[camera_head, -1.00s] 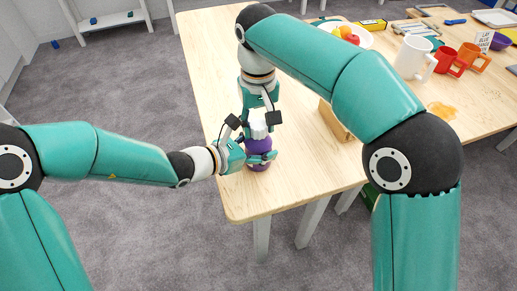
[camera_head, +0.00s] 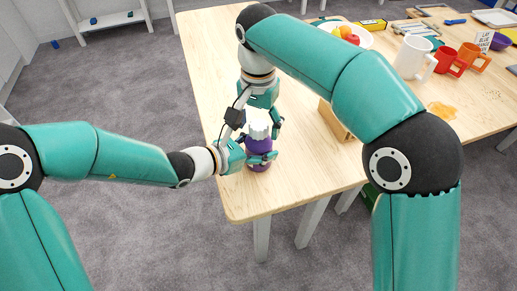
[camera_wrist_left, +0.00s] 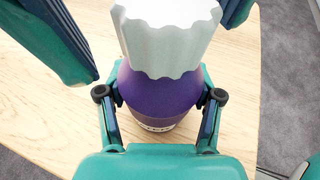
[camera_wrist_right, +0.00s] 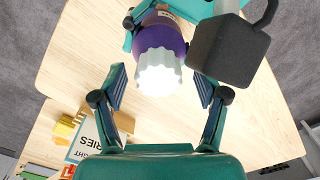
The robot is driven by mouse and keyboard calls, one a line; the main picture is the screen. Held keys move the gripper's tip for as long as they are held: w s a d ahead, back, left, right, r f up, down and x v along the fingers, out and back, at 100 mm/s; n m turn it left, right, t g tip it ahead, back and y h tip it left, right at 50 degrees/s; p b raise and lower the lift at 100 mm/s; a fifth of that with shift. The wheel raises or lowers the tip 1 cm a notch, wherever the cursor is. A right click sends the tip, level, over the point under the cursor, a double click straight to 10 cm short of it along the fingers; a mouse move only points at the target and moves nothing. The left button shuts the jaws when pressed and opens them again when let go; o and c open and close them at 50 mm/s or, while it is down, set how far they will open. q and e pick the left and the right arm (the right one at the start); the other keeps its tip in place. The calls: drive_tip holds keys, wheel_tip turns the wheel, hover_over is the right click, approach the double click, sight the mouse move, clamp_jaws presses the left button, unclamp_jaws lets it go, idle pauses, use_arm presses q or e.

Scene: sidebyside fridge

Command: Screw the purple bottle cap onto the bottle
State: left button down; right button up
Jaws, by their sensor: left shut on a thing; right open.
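A purple bottle (camera_head: 257,167) stands upright near the table's front left corner. A white fluted cap (camera_head: 258,130) sits upright on its top; whether it is threaded tight I cannot tell. My left gripper (camera_head: 260,157) is shut on the bottle's body, with a finger on each side in the left wrist view (camera_wrist_left: 160,98). My right gripper (camera_head: 257,121) comes from above. In the right wrist view its fingers (camera_wrist_right: 160,78) are open on either side of the cap (camera_wrist_right: 159,74), with gaps to both sides. The bottle's far side is hidden.
A wooden block-like holder (camera_head: 335,120) stands just right of the bottle. Farther back are a fruit plate (camera_head: 360,37), a white mug (camera_head: 411,58), red and orange mugs and a purple bowl. The table's front edge is close to the bottle.

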drive_tip(key=shift+r, duration=3.7)
use_arm(q)
drive_tip(key=shift+c, duration=0.5)
unclamp_jaws()
drive_tip(key=v, duration=1.2)
drive_tip(key=shift+w, duration=0.1)
